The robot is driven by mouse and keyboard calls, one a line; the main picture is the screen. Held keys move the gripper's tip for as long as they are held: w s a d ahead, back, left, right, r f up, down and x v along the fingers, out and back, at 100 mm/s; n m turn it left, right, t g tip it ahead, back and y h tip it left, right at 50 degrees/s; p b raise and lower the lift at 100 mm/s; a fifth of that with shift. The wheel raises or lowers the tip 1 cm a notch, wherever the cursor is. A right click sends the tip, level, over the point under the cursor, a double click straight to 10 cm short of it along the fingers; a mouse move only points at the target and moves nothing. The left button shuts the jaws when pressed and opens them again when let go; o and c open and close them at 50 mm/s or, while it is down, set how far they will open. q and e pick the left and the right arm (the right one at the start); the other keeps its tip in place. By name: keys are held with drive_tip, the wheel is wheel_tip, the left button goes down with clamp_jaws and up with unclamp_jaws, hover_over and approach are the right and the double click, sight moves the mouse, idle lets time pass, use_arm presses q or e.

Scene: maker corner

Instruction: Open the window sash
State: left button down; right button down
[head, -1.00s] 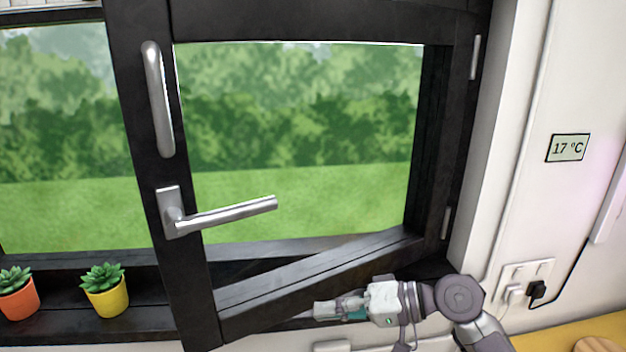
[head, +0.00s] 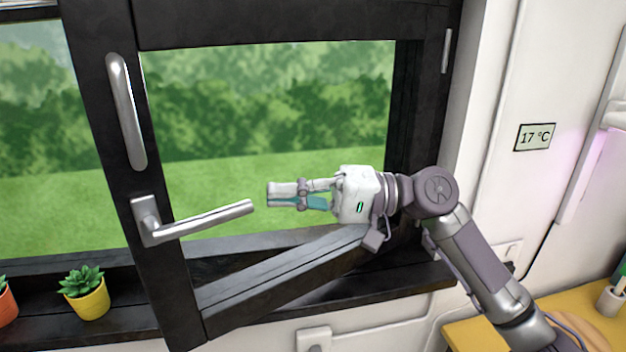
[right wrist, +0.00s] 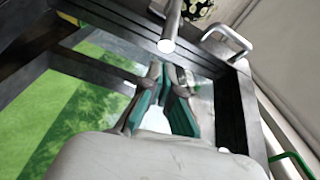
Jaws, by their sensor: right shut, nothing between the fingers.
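The black-framed window sash (head: 290,272) stands ajar, hinged on the right, its free left side swung out toward me. A silver lever handle (head: 205,222) on its left stile points right, nearly level. A long silver pull bar (head: 127,112) is above it. My right gripper (head: 269,195) is shut and empty in front of the glass, its tips pointing left, just right of the lever's free end. In the right wrist view the shut fingertips (right wrist: 167,68) lie just below the lever's round end (right wrist: 166,46), apparently apart from it. My left gripper is out of view.
A yellow pot with a succulent (head: 87,300) stands on the sill at left, an orange pot (head: 7,305) beside it. A yellow tabletop (head: 470,335) is at lower right.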

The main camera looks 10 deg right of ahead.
sight(262, 195)
drive_tip(key=a+p, duration=0.1)
drive_tip(key=a, duration=0.2)
drive_tip(key=shift+w, duration=0.2)
drive_tip(key=s+d+n+g+b, duration=0.3)
drive_tip(key=s+d+g+b, duration=0.1)
drive_tip(key=s, duration=0.5)
drive_tip(key=shift+s+d+g, duration=0.3)
drive_tip(key=shift+d+g, duration=0.5)
drive_tip(key=shift+d, duration=0.35)
drive_tip(key=shift+r, duration=0.1)
